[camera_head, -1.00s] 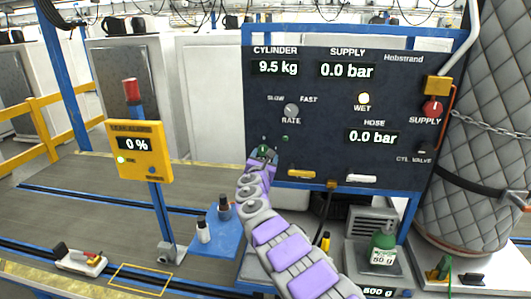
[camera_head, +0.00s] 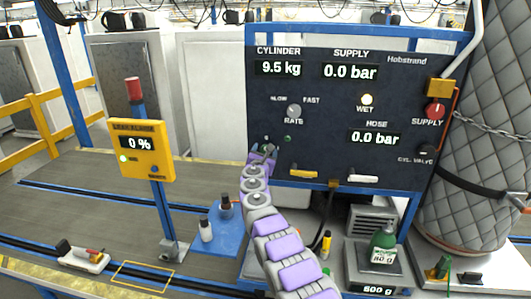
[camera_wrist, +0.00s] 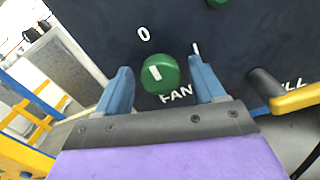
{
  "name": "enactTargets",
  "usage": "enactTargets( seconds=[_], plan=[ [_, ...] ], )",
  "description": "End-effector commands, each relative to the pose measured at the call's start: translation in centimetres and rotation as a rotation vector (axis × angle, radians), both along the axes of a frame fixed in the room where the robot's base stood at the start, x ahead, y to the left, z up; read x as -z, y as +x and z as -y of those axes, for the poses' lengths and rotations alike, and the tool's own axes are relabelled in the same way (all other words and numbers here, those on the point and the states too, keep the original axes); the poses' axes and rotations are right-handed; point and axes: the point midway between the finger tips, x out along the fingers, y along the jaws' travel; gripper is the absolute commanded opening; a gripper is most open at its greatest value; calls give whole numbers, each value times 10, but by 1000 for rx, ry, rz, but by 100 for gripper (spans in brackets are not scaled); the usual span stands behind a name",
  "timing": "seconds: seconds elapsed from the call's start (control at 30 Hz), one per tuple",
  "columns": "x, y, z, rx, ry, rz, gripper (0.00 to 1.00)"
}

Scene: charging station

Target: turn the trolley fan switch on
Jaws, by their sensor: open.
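The fan switch (camera_wrist: 160,74) is a round green knob with a white mark, on the dark panel (camera_head: 340,85). In the wrist view the panel shows "0" to its upper left, "I" to its upper right and "FAN" below it. My gripper (camera_wrist: 158,82) is open, with one blue finger on each side of the knob. I cannot tell whether the fingers touch it. In the head view my gripper (camera_head: 262,151) is at the panel's lower left and mostly hides the knob.
A yellow handle (camera_wrist: 296,98) sticks out to the right of the gripper. The yellow leak alarm box (camera_head: 140,150) stands on a post to the left. A green bottle (camera_head: 383,247) stands on the scale at the lower right.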

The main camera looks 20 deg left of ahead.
Motion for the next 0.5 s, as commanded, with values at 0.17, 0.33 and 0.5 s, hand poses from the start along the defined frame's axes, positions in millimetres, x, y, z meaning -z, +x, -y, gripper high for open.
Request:
enactTargets(
  seconds=[0.17, 0.33, 0.5],
  plan=[
    [0, 1, 2, 1, 1, 0, 65],
    [-3, 2, 7, 2, 3, 0, 49],
    [-3, 1, 6, 2, 3, 0, 32]
  ],
)
